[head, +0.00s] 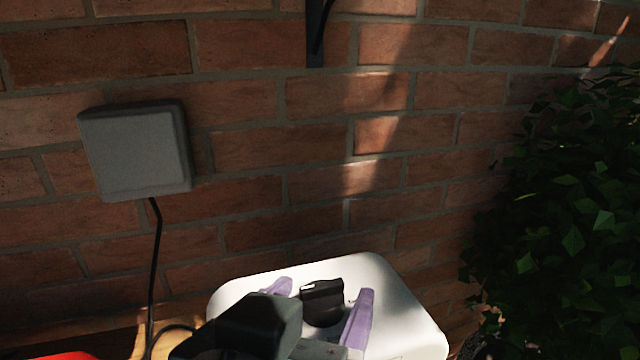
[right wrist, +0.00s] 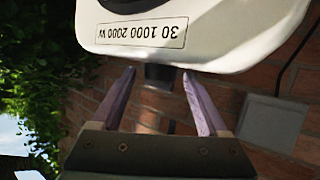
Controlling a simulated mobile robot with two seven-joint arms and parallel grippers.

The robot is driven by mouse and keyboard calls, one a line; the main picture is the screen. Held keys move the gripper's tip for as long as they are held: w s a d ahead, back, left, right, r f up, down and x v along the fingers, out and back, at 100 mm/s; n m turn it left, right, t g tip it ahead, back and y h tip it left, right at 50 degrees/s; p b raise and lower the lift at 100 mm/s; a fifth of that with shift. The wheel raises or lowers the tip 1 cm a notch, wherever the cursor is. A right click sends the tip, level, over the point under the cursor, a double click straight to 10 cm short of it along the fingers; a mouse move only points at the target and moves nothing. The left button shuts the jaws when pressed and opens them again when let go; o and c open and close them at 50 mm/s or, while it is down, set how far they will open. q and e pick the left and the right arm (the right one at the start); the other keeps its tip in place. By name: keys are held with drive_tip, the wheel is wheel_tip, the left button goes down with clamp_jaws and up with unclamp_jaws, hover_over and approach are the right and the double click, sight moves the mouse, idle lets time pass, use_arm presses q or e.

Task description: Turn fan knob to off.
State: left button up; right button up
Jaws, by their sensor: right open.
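The white fan unit (head: 400,318) stands at the bottom of the head view against the wall. Its black knob (head: 322,304) sits on the top face, with a small pale mark on its edge. My right gripper (head: 326,287) is open, with one purple finger on each side of the knob. I cannot tell whether either finger touches it. In the right wrist view the fan's white body (right wrist: 235,25) shows a label (right wrist: 140,34) reading "30 1000 2000 W" upside down. The dark knob (right wrist: 160,76) shows between the fingertips there. My left gripper is out of view.
A brick wall (head: 250,150) stands behind the fan. A grey wall box (head: 135,150) with a black cable (head: 155,250) hangs at the left. A leafy bush (head: 560,220) fills the right. A red object (head: 45,356) is cut off at the bottom left.

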drive_tip(key=shift+s, duration=0.1)
drive_tip(key=shift+c, duration=0.3)
clamp_jaws()
idle(0.4)
